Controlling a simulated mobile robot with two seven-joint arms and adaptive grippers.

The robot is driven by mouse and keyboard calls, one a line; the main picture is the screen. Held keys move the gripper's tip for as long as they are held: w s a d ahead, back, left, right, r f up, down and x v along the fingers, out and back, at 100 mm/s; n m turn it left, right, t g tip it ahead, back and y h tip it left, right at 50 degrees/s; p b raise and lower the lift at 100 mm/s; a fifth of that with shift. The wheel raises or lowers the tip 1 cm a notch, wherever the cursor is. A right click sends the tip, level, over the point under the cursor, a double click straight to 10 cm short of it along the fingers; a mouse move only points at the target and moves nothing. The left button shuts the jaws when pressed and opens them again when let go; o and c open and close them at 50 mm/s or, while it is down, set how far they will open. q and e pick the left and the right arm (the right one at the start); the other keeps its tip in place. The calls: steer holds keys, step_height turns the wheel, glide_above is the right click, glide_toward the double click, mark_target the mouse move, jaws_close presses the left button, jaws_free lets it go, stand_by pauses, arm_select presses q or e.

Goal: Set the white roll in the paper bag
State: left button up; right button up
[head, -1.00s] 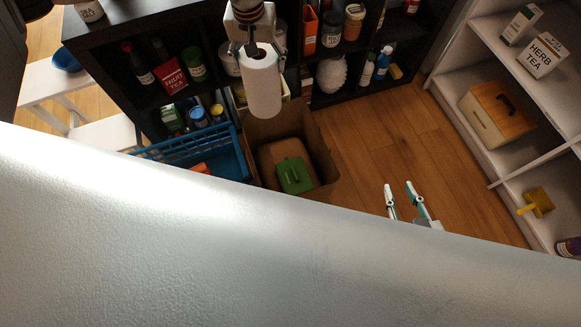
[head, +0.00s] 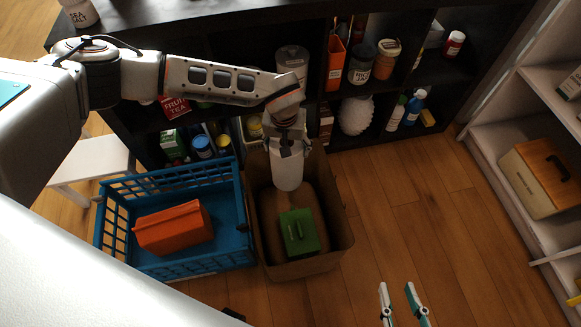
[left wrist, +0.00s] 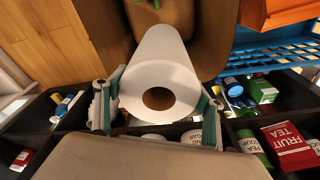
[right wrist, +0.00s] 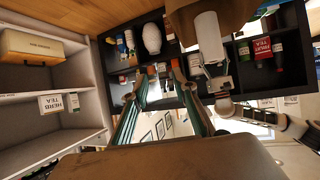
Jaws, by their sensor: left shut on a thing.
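The white roll (head: 288,172) is held upright by my left gripper (head: 288,136), low over the open brown paper bag (head: 337,196). In the left wrist view the roll (left wrist: 160,78) sits between the two fingers of my left gripper (left wrist: 158,112), its hollow end facing the camera. In the right wrist view the roll (right wrist: 208,38) hangs at the bag's mouth. Whether its lower end touches anything in the bag is hidden. My right gripper (head: 402,300) is empty, fingers apart, over the floor to the right of the bag.
The bag holds a brown rounded thing and a green box (head: 299,232). A blue crate (head: 190,262) with an orange box (head: 174,228) stands left of it. A dark shelf (head: 345,140) is behind, a white shelf (head: 500,139) at right. Wooden floor (head: 420,200) right of the bag is clear.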

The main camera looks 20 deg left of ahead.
arm_select(q)
step_height(320, 180, down, 11)
steer(key=b, duration=0.3)
steer(key=shift+s, duration=0.2)
steer(key=shift+w+r, duration=0.1)
steer(key=shift+w, duration=0.05)
steer(key=shift+r, duration=0.2)
steer(key=shift+c, duration=0.5)
steer(key=shift+w, duration=0.1)
arm_select(e)
steer(key=a+m, duration=0.1)
steer(key=a, duration=0.1)
steer(key=a+r+m+y, duration=0.1)
steer(key=shift+w+a+r+t, duration=0.1)
steer(key=shift+w+a+t, duration=0.1)
steer(key=shift+a+t, duration=0.15)
arm_select(q)
steer(key=shift+f, duration=0.1)
steer(key=o, duration=1.3)
steer(key=shift+f, duration=0.1)
arm_select(e)
steer(key=shift+s+d+f, duration=0.1)
steer(key=shift+f, duration=0.1)
